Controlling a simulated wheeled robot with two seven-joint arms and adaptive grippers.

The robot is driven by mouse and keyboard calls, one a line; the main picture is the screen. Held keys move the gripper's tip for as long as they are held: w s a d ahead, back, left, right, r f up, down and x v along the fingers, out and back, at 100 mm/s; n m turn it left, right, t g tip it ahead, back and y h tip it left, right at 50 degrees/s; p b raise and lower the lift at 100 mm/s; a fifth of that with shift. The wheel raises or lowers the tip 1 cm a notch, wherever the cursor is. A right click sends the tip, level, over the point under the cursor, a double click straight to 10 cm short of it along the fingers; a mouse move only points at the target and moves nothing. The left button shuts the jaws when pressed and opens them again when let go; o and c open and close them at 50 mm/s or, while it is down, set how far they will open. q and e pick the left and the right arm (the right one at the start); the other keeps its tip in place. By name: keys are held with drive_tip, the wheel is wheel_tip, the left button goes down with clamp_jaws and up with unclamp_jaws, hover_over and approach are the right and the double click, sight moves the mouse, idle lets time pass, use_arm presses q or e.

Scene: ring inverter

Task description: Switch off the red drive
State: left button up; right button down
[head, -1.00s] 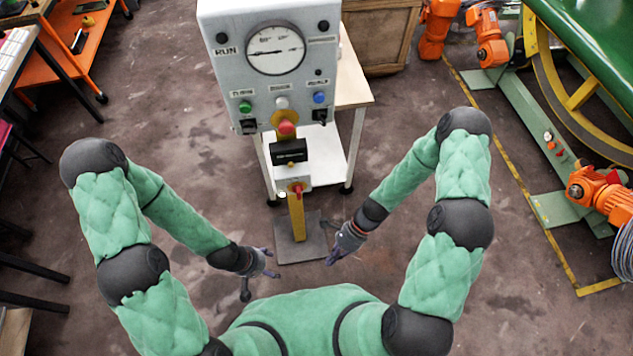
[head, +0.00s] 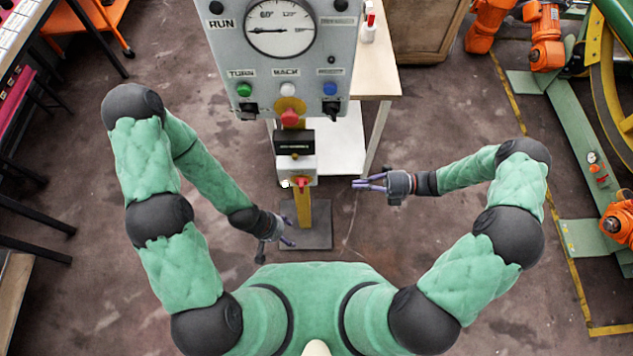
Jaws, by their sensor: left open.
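A grey control panel (head: 232,70) faces me with a round gauge (head: 280,28), a green button (head: 244,89), a blue button (head: 330,88) and a red mushroom knob (head: 289,117) on a yellow plate. Below it, a small light box (head: 288,168) on a yellow post carries a red handle (head: 302,183) on a yellow backing. I cannot tell which control belongs to the red drive. My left gripper (head: 289,231) is open and empty, below and left of the box. My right gripper (head: 362,183) points left at the red handle, apart from it; its fingers are too small to judge.
A white-shelved table (head: 375,80) stands behind the panel, with a small red-and-white item (head: 369,28) on it. A dark base plate (head: 315,238) lies under the post. Orange robot arms (head: 545,35) and green machinery stand right. The floor between is clear.

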sight(302, 185)
drive_tip(key=shift+a, duration=0.1)
drive_tip(key=a+b, duration=0.3)
drive_tip(key=a, duration=1.1)
